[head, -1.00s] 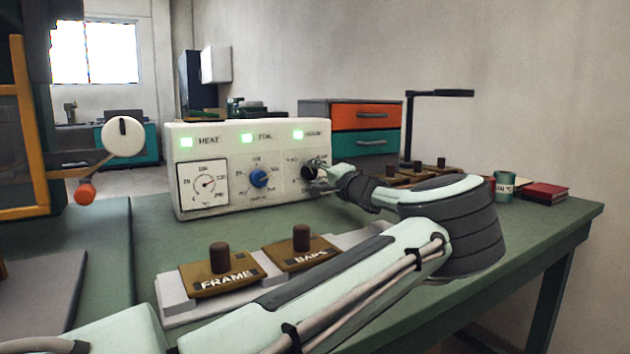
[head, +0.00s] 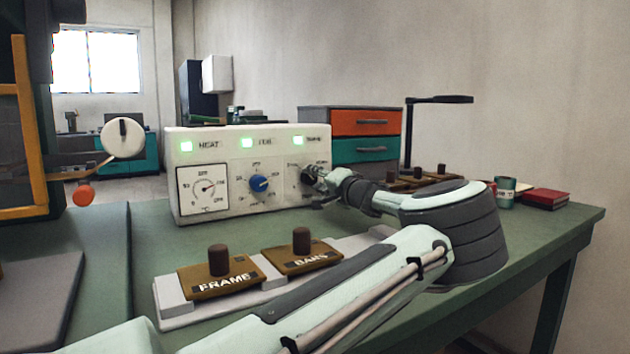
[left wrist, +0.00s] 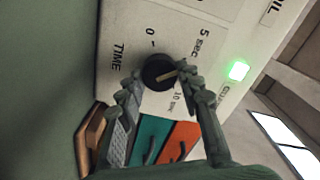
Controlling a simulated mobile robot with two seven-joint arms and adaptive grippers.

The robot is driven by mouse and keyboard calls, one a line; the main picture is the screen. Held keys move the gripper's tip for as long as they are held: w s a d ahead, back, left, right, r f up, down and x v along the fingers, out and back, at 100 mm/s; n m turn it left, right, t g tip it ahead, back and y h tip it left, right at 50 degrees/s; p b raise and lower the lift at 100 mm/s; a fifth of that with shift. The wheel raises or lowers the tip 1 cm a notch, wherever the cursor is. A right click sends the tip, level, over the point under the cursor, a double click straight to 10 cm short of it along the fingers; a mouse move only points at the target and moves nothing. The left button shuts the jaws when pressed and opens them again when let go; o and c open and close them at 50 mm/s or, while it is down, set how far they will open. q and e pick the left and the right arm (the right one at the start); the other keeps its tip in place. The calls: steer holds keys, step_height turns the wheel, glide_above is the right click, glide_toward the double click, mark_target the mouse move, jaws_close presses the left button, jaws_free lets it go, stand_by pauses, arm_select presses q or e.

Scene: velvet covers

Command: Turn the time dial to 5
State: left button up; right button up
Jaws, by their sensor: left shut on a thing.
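The time dial is a round black knob (left wrist: 158,72) with a pale pointer line, on the white control box (head: 240,200). In the left wrist view, TIME, 0, 5 SEC and 10 SEC are printed around it. The pointer line lies toward the side between 5 SEC and 10 SEC; its exact reading is hard to tell. My left gripper (left wrist: 162,80) is shut on the dial, one finger on each side. In the head view my left gripper (head: 317,178) largely hides the dial at the box's right end. My right gripper is not in view.
A blue dial (head: 259,183) and a round gauge (head: 205,188) sit left of the time dial. Green lamps line the box top. FRAME (head: 220,275) and BARS (head: 300,257) blocks lie in front. A drawer unit (head: 365,122) stands behind; a red book (head: 545,199) lies right.

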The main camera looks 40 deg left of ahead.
arm_select(q)
steer(key=o, duration=1.2)
steer(key=shift+c, duration=0.2)
steer(key=shift+d, duration=0.1)
steer(key=v, duration=0.5)
steer(key=shift+d, duration=0.15)
steer(key=shift+s+d, duration=0.35)
steer(key=shift+d, duration=0.6)
